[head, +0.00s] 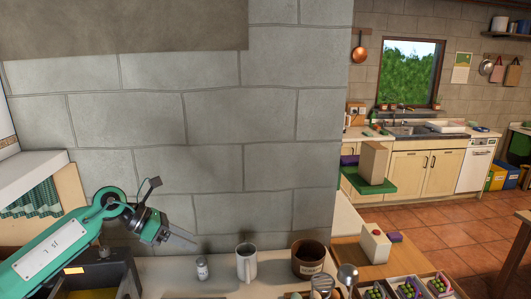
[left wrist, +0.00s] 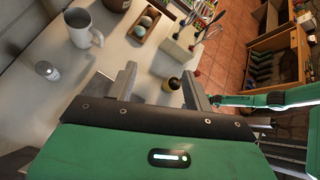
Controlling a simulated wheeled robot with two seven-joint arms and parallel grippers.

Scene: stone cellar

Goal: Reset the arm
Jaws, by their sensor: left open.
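My left arm, green with a white plate, comes in from the lower left of the head view. Its left gripper (head: 193,238) is in the air in front of the stone wall, left of a salt shaker and a white mug, and its thin fingers point right and down. In the left wrist view the two grey fingers of the left gripper (left wrist: 160,82) stand wide apart with nothing held between them. A small dark and yellow round item lies on the counter beyond them. A green arm link, apparently my right arm, shows at the right of that view; its gripper cannot be made out.
The shaker (head: 202,268), mug (head: 246,262) and brown pot (head: 308,259) stand on the light counter (head: 170,269). Utensils and small produce boxes (head: 407,288) are at the lower right. The block wall (head: 200,130) rises behind. Tiled floor (head: 440,235) lies open at right.

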